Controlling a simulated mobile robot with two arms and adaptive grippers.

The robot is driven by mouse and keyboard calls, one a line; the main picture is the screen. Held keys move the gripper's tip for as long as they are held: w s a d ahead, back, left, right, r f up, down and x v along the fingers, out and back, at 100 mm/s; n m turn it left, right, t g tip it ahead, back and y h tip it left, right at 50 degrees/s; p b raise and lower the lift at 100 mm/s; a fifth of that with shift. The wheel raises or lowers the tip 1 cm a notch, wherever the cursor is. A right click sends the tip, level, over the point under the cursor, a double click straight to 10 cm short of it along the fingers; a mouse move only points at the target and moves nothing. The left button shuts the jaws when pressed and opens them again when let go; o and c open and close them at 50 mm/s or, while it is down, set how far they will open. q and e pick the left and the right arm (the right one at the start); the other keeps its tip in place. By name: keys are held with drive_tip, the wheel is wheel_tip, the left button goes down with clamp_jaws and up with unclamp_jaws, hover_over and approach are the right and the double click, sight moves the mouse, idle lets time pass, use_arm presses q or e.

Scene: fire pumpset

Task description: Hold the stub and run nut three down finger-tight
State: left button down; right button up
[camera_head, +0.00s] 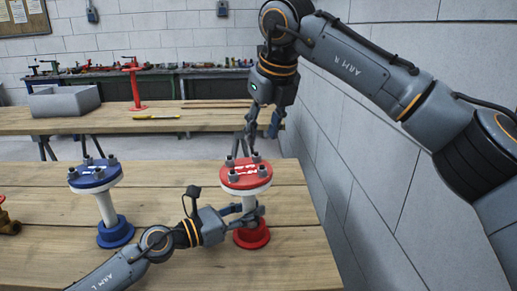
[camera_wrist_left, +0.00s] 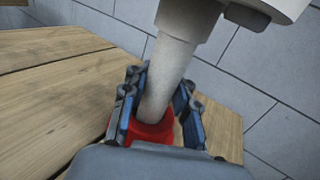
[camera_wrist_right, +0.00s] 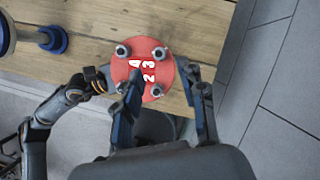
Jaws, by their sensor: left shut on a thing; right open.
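The red-topped stub (camera_head: 246,176) stands upright on the front table, with a white pipe and a red base (camera_head: 251,235). My left gripper (camera_head: 252,213) is shut around its pipe (camera_wrist_left: 168,78), below the flange. The red flange (camera_wrist_right: 143,72) carries several grey nuts on studs and white numbers. My right gripper (camera_head: 252,146) is above the flange, pointing down with its fingers apart. In the right wrist view, one nut (camera_wrist_right: 157,91) shows between its fingers; I cannot tell whether they touch it. Another nut (camera_wrist_right: 122,87) is partly behind a finger.
A blue-topped stub (camera_head: 95,175) stands left on the same table. A brass-coloured part (camera_head: 8,222) is at the left edge. The grey wall (camera_head: 360,200) is close on the right. A second table behind holds a grey bin (camera_head: 65,101) and a red stand (camera_head: 134,88).

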sight(257, 155)
drive_tip(key=x, duration=0.6)
clamp_jaws()
